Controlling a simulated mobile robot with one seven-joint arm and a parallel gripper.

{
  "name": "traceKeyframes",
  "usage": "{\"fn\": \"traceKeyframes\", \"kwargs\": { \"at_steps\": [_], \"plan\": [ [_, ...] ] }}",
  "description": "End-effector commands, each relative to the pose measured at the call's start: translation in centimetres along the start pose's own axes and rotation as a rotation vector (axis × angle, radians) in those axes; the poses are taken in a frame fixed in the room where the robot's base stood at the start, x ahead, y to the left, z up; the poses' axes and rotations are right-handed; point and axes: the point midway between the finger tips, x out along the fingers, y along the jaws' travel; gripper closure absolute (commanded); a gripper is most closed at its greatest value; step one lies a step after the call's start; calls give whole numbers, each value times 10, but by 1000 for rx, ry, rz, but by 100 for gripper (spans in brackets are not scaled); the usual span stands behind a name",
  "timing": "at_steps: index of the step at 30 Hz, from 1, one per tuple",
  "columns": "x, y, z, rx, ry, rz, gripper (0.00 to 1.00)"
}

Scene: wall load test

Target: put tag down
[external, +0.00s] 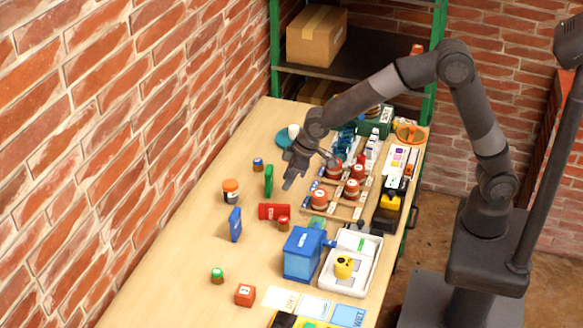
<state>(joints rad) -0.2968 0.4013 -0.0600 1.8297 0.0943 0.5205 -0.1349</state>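My gripper (290,181) hangs over the middle of the wooden table, pointing down and to the left. It is small and dark in this view, and I cannot tell whether its fingers are open or shut. I cannot make out a tag in it or identify one for sure on the table. A thin upright green piece (269,181) stands just left of my gripper. A thin upright blue piece (235,224) stands further toward the front left.
Several red-brown round pieces (319,199) stand on a wooden rack right of my gripper. The table's left side (185,240) has free room beside the brick wall.

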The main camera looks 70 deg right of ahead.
Motion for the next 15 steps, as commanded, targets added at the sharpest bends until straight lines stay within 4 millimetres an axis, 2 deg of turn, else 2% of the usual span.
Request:
{"fn": "traceKeyframes", "kwargs": {
  "at_steps": [2, 5, 8, 10, 15],
  "plan": [
    [-3, 1, 0, 2, 1, 0, 65],
    [-17, 5, 4, 11, 6, 2, 65],
    [-46, 13, 14, 31, 14, 5, 65],
    [-73, 19, 25, 48, 22, 9, 65],
    [-136, 33, 61, 89, 38, 21, 65]
  ]
}}
